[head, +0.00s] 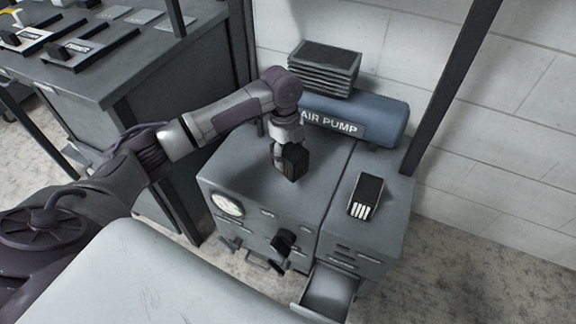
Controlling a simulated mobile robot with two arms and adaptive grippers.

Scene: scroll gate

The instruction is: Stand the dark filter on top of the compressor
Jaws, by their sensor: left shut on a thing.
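My left gripper (290,163) points down over the top of the grey compressor cabinet (240,175), left of its middle seam. It is shut on a small dark block, which looks like the dark filter (293,165); the fingers hide much of it. I cannot tell whether the block touches the cabinet top. The compressor also has a blue tank (385,118) labelled AIR PUMP at the back, with a dark finned block (325,68) above it. My right gripper is not in view.
A black piece with white bars (366,192) lies on the right part of the cabinet top. The front has a round gauge (227,205), a black knob (285,242) and an open drawer (328,290). A dark workbench (110,70) stands at left; a post rises at right.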

